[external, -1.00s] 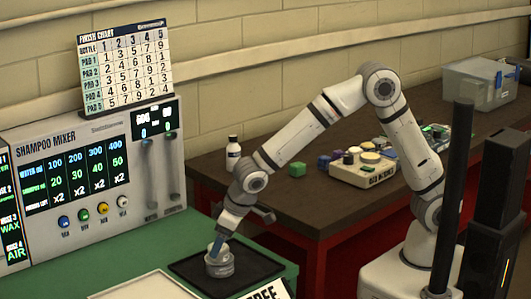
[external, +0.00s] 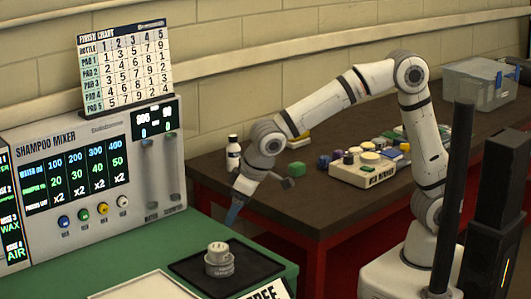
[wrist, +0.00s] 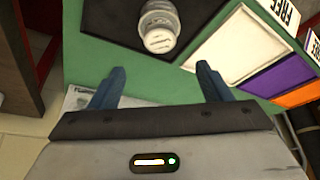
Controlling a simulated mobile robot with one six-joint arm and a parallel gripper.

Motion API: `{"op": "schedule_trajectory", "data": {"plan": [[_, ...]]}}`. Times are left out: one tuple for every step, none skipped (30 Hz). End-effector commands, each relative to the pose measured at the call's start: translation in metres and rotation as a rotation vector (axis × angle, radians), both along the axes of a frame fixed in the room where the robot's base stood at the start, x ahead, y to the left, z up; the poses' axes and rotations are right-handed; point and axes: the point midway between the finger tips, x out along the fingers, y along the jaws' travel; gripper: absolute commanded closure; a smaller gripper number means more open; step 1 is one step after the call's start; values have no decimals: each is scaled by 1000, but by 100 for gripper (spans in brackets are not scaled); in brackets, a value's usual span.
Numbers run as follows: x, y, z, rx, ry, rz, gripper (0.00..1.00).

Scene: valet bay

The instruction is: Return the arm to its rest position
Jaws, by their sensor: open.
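My gripper (external: 233,214) is above the black mat (external: 190,263) on the green bench, up and apart from a grey-white round container (external: 219,260) that stands on the mat. In the wrist view my gripper's two blue fingers (wrist: 160,90) are spread apart with nothing between them. The container (wrist: 160,27) shows beyond the fingers at the top of that view, upright on the dark mat (wrist: 105,20). My arm reaches from its base at the right over the dark brown table to the bench.
The shampoo mixer panel (external: 85,165) stands at the back left, with a finish chart (external: 125,68) on top. A clear bin (external: 480,85) is at the far right.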

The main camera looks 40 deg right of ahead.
Motion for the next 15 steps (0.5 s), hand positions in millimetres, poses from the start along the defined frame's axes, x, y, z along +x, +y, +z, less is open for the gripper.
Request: {"op": "schedule_trajectory", "data": {"plan": [[0, 0, 0, 0, 0, 0, 29], [0, 0, 0, 0, 0, 0, 29], [0, 0, 0, 0, 0, 0, 29], [0, 0, 0, 0, 0, 0, 29], [0, 0, 0, 0, 0, -1, 29], [2, -2, 1, 0, 0, -3, 29], [4, -6, 2, -1, 1, -8, 29], [7, -11, 3, -2, 1, -15, 29], [12, -22, 6, -4, 2, -28, 29], [18, -33, 8, -7, 5, -41, 29], [23, -45, 12, -10, 6, -56, 29], [32, -66, 16, -16, 11, -82, 29], [38, -84, 19, -22, 14, -102, 29], [44, -104, 23, -27, 18, -123, 29], [50, -131, 27, -33, 26, -155, 29]]}}
